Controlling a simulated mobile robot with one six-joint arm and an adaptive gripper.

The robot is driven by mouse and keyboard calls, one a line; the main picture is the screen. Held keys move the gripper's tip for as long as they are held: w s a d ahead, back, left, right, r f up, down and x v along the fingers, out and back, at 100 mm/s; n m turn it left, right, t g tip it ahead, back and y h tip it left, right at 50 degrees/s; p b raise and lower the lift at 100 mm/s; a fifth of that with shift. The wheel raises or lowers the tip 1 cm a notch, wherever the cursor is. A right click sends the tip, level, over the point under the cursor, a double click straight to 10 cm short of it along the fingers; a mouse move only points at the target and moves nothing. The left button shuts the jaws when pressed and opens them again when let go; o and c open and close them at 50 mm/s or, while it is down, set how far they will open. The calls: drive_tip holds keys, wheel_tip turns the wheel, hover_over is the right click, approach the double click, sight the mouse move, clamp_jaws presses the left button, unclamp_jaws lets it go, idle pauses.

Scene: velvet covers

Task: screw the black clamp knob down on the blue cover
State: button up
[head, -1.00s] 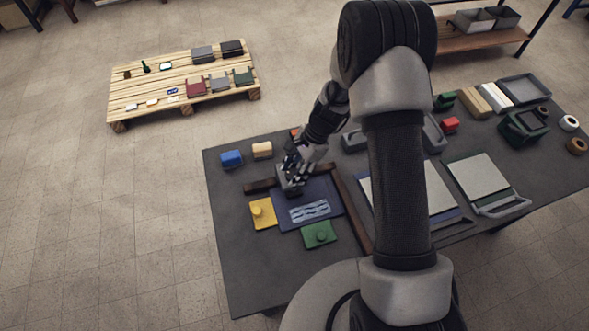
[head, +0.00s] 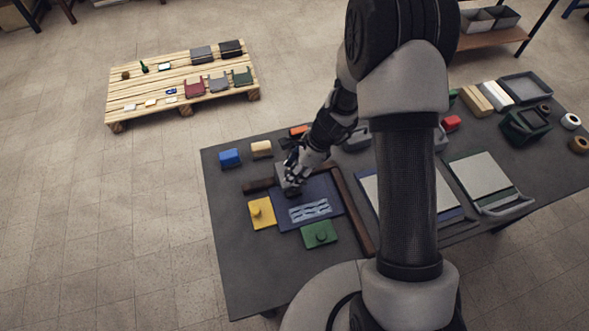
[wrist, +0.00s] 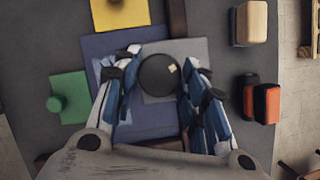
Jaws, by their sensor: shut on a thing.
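The blue cover (head: 325,189) lies flat on the dark table, with a light wavy pattern on its front part; it also shows in the wrist view (wrist: 150,126). A grey plate (wrist: 195,52) lies at one corner of the cover. The round black clamp knob (wrist: 158,76), with a small pale mark on top, is over this plate. My gripper (wrist: 160,78) points down and is shut on the knob, one blue-and-white finger on each side. In the head view my gripper (head: 292,175) hides the knob. The knob's underside and thread are hidden.
Dark brown strips (head: 352,212) border the cover at the back and right. A yellow plate (head: 262,213) and a green plate (head: 319,234), each with a knob, lie close by. Blue (head: 229,158) and tan (head: 261,149) blocks stand behind. The table's front left is clear.

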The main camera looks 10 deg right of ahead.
drive_tip(key=o, duration=1)
drive_tip(key=shift+o, duration=0.2)
drive_tip(key=v, duration=1.2)
drive_tip(key=shift+a, duration=0.1)
